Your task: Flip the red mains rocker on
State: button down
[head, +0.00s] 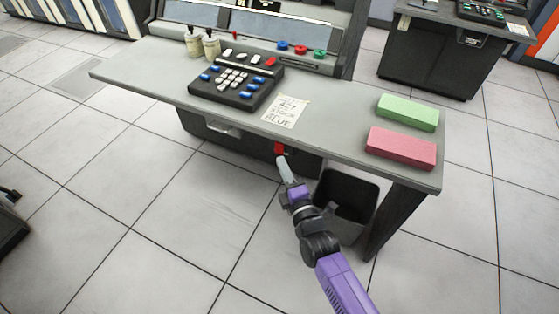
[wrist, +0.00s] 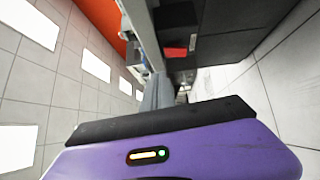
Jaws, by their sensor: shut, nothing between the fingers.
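The red mains rocker (head: 279,148) shows under the front edge of the desk, on the dark front panel. It also shows in the wrist view as a red patch (wrist: 175,52) on a dark surface. My gripper (head: 282,160) is shut and empty, with its pale fingertips just below and in front of the rocker in the head view. In the wrist view the grey fingers (wrist: 158,92) point toward the desk, with the rocker off to one side of the tips. I cannot tell whether the tips touch it, or which way the rocker is tilted.
The grey desktop (head: 340,130) overhangs the rocker. A dark open bin (head: 346,199) stands under the desk, right beside my gripper.

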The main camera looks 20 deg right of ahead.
jog(key=s+r+p, duration=0.1)
jog(key=s, duration=0.6)
jog(key=shift+s, duration=0.3)
